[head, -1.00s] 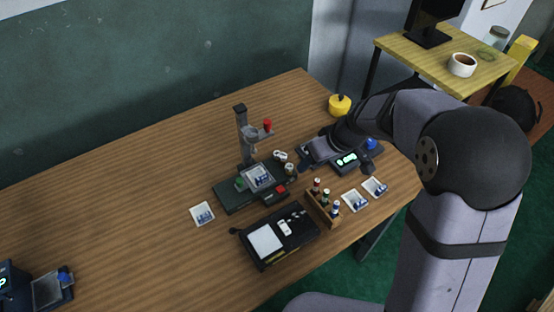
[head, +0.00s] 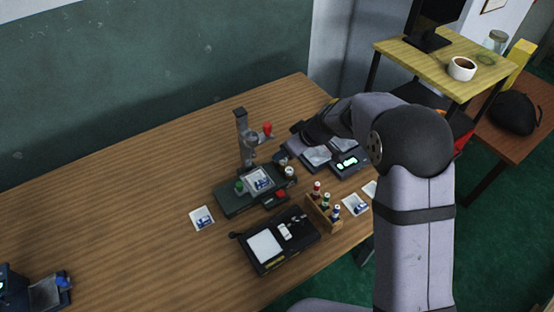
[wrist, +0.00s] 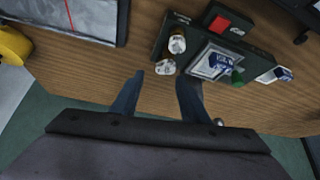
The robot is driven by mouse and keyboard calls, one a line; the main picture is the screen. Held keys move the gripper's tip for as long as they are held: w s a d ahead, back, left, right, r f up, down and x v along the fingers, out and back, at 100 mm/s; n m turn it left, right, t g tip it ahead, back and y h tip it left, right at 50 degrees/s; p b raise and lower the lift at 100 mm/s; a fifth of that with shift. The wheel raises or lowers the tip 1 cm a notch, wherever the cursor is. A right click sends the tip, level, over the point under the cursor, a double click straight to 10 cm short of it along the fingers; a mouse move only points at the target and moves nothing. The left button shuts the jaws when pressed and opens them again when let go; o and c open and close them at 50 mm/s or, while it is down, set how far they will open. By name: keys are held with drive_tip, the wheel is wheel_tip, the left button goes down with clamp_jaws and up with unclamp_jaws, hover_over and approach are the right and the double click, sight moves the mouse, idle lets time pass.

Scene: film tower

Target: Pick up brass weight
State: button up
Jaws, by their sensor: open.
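Two small cylinders with pale, marked tops and brownish sides stand together in the wrist view. One is at the edge of the dark stand; the nearer one (wrist: 165,66) is beside it. I cannot tell for sure which is the brass weight. My gripper (wrist: 161,82) is open and empty, and the nearer cylinder shows just beyond the gap between its fingertips. In the head view one cylinder (head: 290,171) shows by the stand, and my arm partly covers the area behind it.
The dark stand (head: 228,203) with a grey column and a red knob (head: 267,129) is close by. A black box (head: 280,255), a wooden rack of small bottles (head: 318,215) and a grey device (head: 349,162) surround it. A yellow object (wrist: 12,45) is at the wrist view's left edge. The table's left is mostly clear.

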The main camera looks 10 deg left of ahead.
drive_tip(key=shift+p+x, duration=0.9)
drive_tip(key=shift+x, duration=1.65)
drive_tip(key=shift+s, duration=0.15)
clamp_jaws()
